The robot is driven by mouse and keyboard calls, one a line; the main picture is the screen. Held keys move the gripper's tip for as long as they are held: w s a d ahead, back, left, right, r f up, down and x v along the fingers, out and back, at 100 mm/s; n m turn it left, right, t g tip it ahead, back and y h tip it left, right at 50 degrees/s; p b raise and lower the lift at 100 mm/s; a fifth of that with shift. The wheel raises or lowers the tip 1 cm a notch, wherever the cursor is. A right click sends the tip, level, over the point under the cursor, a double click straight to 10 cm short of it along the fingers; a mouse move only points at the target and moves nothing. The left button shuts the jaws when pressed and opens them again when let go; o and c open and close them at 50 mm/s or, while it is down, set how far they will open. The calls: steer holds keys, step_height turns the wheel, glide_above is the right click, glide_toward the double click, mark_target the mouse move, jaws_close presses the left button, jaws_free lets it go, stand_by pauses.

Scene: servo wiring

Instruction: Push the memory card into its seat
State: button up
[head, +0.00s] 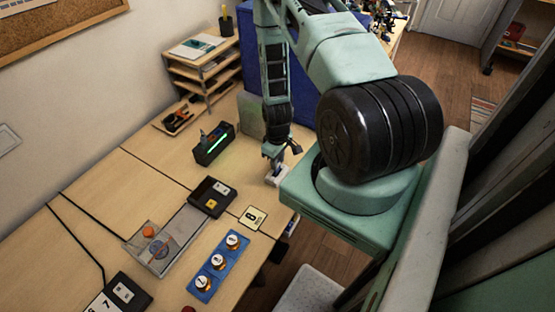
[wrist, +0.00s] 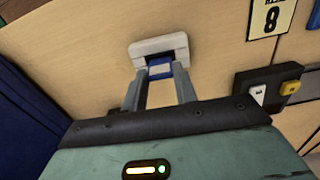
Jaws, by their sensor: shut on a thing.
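The memory card (wrist: 160,71) is a small blue piece held between my fingertips in the wrist view. Its far end meets the near edge of a white block with rounded corners (wrist: 158,46), which looks like its seat. How deep the card sits in the block cannot be told. My gripper (wrist: 160,78) is shut on the card, with one finger on each side. In the head view my gripper (head: 274,160) points down at the white block (head: 278,176) near the table's right edge. The card itself is hidden there.
A dark box with a green light strip (head: 214,145) stands left of my gripper. A card marked 8 (head: 253,216), a black tray with switches (head: 212,198) and a blue tray with several round pieces (head: 218,264) lie nearer. Wood around the white block is clear.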

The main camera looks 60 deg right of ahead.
steer(key=shift+f+b, duration=0.85)
steer(key=shift+f, duration=0.25)
steer(key=o, duration=1)
steer(key=shift+r, duration=0.1)
step_height(320, 180, up, 17)
steer(key=b, duration=0.3)
steer(key=shift+w+r, duration=0.1)
steer(key=shift+r, duration=0.05)
